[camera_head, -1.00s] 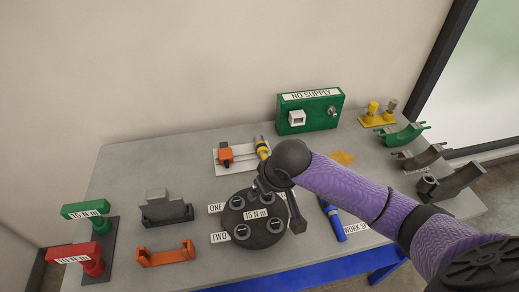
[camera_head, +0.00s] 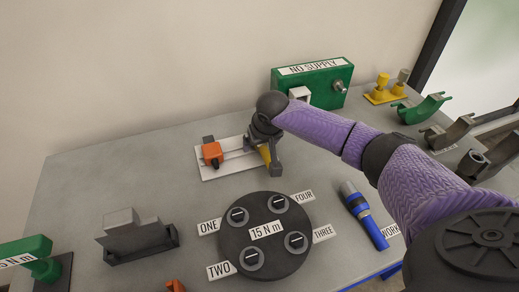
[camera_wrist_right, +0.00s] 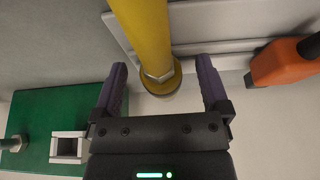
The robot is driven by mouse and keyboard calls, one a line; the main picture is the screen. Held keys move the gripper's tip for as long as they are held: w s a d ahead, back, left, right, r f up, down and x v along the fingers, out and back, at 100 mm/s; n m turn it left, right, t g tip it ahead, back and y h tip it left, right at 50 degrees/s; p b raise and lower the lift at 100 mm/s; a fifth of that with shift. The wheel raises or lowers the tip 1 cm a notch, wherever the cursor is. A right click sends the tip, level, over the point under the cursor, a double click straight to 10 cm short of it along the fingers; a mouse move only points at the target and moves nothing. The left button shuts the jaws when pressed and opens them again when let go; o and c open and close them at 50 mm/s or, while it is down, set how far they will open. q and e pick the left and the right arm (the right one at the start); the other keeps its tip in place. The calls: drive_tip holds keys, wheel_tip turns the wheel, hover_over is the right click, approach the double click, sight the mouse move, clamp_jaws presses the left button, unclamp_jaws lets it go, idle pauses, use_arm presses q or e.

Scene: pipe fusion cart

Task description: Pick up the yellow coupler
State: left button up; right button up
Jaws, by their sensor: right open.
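The yellow coupler (camera_head: 265,154) is at the right end of the white tray (camera_head: 212,174) in the head view, mostly hidden behind my right gripper (camera_head: 268,150). In the right wrist view the coupler (camera_wrist_right: 144,35) is a yellow tube with a hex fitting and a round collar at its near end. My right gripper (camera_wrist_right: 162,68) is open, with one finger to each side of the coupler's end and visible gaps between. An orange tool (camera_head: 212,153) sits on the tray to the left; it also shows in the right wrist view (camera_wrist_right: 285,62). My left gripper is out of view.
A green NO SUPPLY box (camera_head: 318,72) stands behind the gripper. A black round turntable (camera_head: 265,262) is in front, with a blue tool (camera_head: 365,220) to its right. A grey block (camera_head: 136,236) stands at left. Yellow fittings (camera_head: 386,92) and curved clamps (camera_head: 424,108) are at back right.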

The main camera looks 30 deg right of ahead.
drive_tip(key=shift+c, duration=0.5)
clamp_jaws()
